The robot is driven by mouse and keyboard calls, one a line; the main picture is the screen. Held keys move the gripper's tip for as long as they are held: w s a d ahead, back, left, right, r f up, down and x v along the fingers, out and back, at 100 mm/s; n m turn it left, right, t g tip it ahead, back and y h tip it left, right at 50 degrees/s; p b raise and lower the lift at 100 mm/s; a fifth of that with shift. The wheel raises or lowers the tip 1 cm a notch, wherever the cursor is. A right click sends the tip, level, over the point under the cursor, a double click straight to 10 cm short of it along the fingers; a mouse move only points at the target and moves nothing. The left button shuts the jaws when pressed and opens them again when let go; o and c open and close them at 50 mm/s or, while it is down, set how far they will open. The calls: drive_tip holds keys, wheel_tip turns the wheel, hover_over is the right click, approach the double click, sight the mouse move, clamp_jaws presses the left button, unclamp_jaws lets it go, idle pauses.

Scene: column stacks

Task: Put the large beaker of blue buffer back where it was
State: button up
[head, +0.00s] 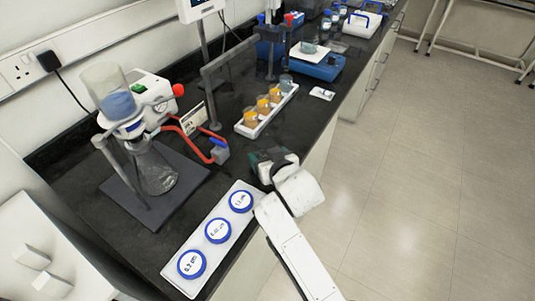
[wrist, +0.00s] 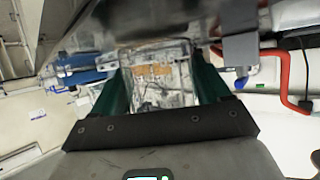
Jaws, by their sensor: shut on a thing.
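My gripper (head: 268,160) is over the bench's front edge, just right of the row of blue-ringed discs. In the wrist view, its two green fingers (wrist: 163,88) are shut on a clear glass vessel (wrist: 158,92), which looks like the large beaker. No blue liquid can be made out in it; its rim and base are unclear. Blue liquid (head: 118,104) sits in the clear funnel (head: 103,78) on top of the conical flask (head: 153,172) at the left.
A white tray (head: 241,127) of orange beakers stands behind my gripper. A white holder with blue-ringed discs (head: 218,229) lies in front.

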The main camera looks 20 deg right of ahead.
drive_tip(key=shift+f, duration=0.15)
drive_tip(key=o, duration=1.1)
drive_tip(key=shift+r, duration=0.2)
drive_tip(key=v, duration=1.2)
drive_tip(key=shift+b, duration=0.3)
drive_tip(key=shift+f, duration=0.1)
